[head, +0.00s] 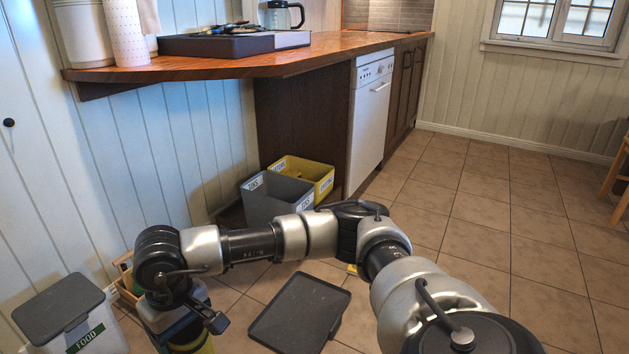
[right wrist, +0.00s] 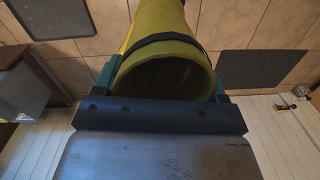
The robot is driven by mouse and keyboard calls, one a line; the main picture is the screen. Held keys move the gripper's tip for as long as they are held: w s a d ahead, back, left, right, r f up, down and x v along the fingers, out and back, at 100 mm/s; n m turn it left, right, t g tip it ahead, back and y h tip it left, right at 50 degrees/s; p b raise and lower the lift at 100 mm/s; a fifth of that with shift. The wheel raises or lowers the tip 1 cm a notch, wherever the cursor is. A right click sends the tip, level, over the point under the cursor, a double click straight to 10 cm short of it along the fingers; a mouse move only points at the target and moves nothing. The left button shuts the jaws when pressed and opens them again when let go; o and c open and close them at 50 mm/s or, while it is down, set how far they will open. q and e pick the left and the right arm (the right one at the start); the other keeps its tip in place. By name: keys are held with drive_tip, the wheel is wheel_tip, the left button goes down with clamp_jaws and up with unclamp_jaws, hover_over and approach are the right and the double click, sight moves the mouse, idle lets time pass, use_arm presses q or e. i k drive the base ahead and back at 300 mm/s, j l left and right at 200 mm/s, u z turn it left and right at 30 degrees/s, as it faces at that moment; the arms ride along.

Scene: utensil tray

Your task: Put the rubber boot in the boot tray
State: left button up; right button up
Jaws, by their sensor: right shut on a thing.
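The rubber boot is yellow and shows at the bottom edge of the head view (head: 206,347), mostly hidden by my right gripper. In the right wrist view the boot (right wrist: 165,35) has a dark band and its open top faces the camera. My right gripper (right wrist: 165,82) is shut on the boot near this opening, a finger on each side. The boot tray (head: 298,314) is a dark, flat, shallow tray on the floor, right of the gripper and apart from the boot. My left gripper is not in view.
A white bin marked FOOD (head: 104,335) with a grey lid stands at left. A wooden crate (head: 124,277) is partly behind my arm. Grey (head: 270,203) and yellow (head: 318,172) bins stand by the cabinet. The wooden counter (head: 215,69) overhangs.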

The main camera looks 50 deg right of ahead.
sight(297, 322)
drive_tip(key=k+l+u, duration=0.15)
drive_tip(key=l, duration=0.35)
drive_tip(key=k+l+u, duration=0.1)
drive_tip(key=k+l, duration=0.25)
drive_tip(key=k+l+u, duration=0.15)
drive_tip(key=k+l, duration=0.15)
drive_tip(key=l, duration=0.25)
drive_tip(key=i+l, duration=0.15)
drive_tip(key=l, duration=0.25)
drive_tip(key=i+l+u, duration=0.15)
drive_tip(key=l, duration=0.6)
drive_tip(key=i+l+u, duration=0.15)
drive_tip(key=l, duration=0.25)
drive_tip(key=i+l, duration=0.15)
